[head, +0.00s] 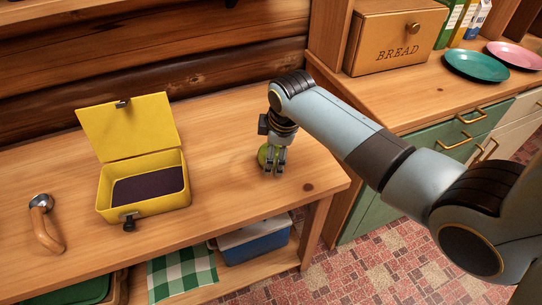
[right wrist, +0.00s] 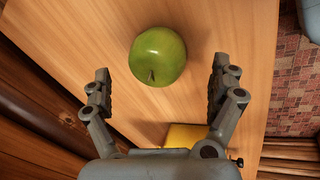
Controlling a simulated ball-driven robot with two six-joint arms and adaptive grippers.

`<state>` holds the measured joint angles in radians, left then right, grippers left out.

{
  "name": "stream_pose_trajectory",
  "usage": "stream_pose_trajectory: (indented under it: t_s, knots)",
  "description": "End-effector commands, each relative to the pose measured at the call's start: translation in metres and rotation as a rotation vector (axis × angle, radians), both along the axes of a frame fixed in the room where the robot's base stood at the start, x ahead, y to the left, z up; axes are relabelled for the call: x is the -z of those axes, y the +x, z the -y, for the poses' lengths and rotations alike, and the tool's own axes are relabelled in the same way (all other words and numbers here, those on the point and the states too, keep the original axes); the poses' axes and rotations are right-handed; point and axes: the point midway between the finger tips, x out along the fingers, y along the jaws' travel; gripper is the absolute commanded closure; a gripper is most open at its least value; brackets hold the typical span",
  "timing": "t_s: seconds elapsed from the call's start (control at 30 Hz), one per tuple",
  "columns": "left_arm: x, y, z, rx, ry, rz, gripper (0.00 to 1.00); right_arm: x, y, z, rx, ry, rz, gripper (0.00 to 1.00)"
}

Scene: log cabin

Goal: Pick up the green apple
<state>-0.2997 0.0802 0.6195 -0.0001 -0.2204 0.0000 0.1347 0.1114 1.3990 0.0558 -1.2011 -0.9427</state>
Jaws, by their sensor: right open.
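The green apple (head: 265,155) stands on the wooden table near its right end. In the head view it is partly hidden behind my right gripper (head: 273,166). In the right wrist view the whole apple (right wrist: 158,56) shows, stem visible, ahead of my right gripper (right wrist: 160,78). The two fingers are spread wide, one to each side, and the apple lies a little beyond the fingertips. I see no contact between fingers and apple. My left gripper is in neither view.
A yellow open lunchbox (head: 143,190) with a dark inside stands left on the table (head: 225,140). A wooden-handled tool (head: 42,225) lies at the far left. A bread box (head: 394,40) and plates (head: 476,66) are on the counter at right. The table around the apple is clear.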

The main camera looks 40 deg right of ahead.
Motion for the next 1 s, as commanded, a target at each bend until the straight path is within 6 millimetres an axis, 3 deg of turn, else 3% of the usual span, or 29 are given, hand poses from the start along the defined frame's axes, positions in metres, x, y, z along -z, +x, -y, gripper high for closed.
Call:
stream_pose_trajectory:
  t_s: [0.2,0.5,1.0]
  knots:
    - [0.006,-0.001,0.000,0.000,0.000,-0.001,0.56,0.030,0.012,0.002,0.000,0.000,-0.002,0.07]
    - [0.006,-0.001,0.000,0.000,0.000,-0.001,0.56,0.035,0.014,0.002,0.000,0.000,0.000,0.07]
    - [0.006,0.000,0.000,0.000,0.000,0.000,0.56,0.035,0.014,0.002,0.001,0.000,-0.001,0.71]
